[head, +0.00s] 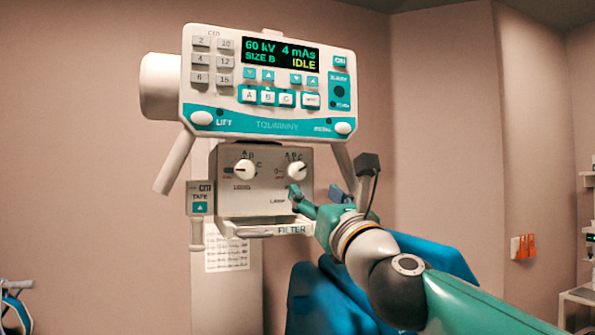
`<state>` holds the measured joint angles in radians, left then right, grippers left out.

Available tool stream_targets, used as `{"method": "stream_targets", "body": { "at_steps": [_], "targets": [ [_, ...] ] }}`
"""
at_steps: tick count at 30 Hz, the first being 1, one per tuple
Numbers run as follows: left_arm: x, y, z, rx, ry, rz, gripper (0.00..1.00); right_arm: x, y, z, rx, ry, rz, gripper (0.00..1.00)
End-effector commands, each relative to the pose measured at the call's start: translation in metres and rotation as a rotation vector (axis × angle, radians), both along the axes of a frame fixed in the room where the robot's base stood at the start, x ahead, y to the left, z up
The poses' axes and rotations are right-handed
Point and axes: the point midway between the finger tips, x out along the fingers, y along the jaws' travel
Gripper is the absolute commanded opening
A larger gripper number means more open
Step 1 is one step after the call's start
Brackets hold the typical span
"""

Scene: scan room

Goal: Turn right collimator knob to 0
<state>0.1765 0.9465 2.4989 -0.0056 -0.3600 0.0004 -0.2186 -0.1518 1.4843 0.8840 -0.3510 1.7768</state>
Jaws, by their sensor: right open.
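The right collimator knob (297,171) is a round white dial on the grey collimator box (255,198), below the console. Small letters sit around its top; which mark it points to is too small to tell. A similar left knob (243,169) sits beside it. My right gripper (308,194) is open and empty, just below and to the right of the right knob. One green finger lies in front of the box's lower right face, apart from the knob. The rest of the gripper is partly hidden behind my wrist. My left gripper is out of view.
The console (268,82) above shows 60 kV, 4 mAs, SIZE B and IDLE. Grey handle bars (175,162) slant down from it. A tape box (200,198) hangs at the left, and a filter rail (275,230) runs beneath. Blue padded furniture (320,290) stands behind my arm.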

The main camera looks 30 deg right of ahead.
Motion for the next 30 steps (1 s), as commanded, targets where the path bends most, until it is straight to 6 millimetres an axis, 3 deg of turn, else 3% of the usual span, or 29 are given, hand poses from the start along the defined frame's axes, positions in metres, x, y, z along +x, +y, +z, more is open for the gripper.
{"method": "stream_targets", "body": {
  "at_steps": [6, 13, 26, 30],
  "targets": [
    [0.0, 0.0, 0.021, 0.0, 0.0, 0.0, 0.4, 0.045, -0.01, 0.022, -0.001, 0.002, -0.001, 0.63],
    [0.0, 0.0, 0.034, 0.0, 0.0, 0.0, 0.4, 0.074, -0.017, 0.033, 0.0, 0.0, 0.0, 0.63],
    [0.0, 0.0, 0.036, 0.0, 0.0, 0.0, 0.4, 0.084, -0.019, 0.035, 0.0, -0.001, 0.003, 0.63],
    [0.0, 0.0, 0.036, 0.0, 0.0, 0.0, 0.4, 0.084, -0.018, 0.035, 0.0, -0.001, 0.003, 0.45]
  ]
}}
